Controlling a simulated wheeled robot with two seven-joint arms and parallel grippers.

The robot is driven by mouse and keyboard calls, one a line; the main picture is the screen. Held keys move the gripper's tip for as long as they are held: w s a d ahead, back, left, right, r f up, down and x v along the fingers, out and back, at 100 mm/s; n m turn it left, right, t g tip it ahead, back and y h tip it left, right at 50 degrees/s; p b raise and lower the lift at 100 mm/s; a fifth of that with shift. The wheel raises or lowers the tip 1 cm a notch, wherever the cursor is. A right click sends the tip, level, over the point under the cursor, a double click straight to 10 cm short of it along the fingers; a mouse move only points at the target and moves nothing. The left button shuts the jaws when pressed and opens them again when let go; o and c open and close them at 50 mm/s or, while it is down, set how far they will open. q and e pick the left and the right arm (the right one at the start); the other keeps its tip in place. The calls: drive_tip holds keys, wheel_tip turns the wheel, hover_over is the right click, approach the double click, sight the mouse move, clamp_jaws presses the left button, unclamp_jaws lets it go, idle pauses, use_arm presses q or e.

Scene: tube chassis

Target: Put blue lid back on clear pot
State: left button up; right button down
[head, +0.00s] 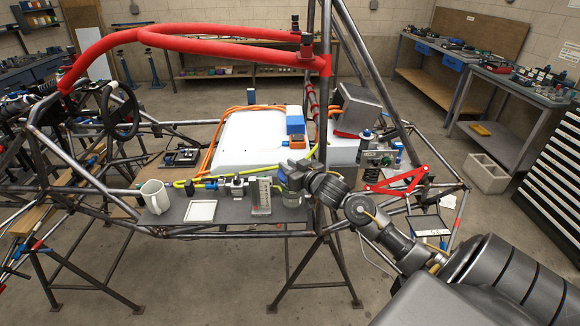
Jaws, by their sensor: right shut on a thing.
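The clear pot (292,201) stands on the dark shelf of the tube chassis, right of centre in the head view. My right gripper (289,178) comes in from the right, just above the pot. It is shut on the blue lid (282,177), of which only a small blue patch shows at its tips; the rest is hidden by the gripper. I cannot tell whether the lid touches the pot's rim. My left gripper is not in view.
A pale mug (155,196), a white square tray (200,211) and a clear ruled block (261,196) stand on the shelf (232,211) left of the pot. A yellow hose and fittings run behind. An upright chassis tube (323,110) rises close to my right gripper.

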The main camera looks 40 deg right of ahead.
drive_tip(key=shift+p, duration=0.7)
idle(1.0)
drive_tip(key=shift+f+b, duration=0.35)
drive_tip(key=shift+f, duration=0.25)
idle(0.4)
drive_tip(key=c, duration=1.6)
unclamp_jaws()
drive_tip(key=shift+s+a+r+p, duration=0.1)
drive_tip(key=shift+s+r+p, duration=0.1)
drive_tip(key=shift+s+p, duration=0.5)
drive_tip(key=shift+s+a+r+p, duration=0.15)
drive_tip(key=shift+s+p, duration=0.25)
drive_tip(key=shift+s, duration=0.45)
drive_tip(key=s+p, duration=0.1)
drive_tip(key=s, duration=0.1)
drive_tip(key=s+p, duration=0.2)
drive_tip(key=s, duration=0.1)
drive_tip(key=s+r+p, duration=0.1)
drive_tip(key=s, duration=0.1)
drive_tip(key=shift+s+a, duration=0.15)
drive_tip(key=shift+s, duration=0.25)
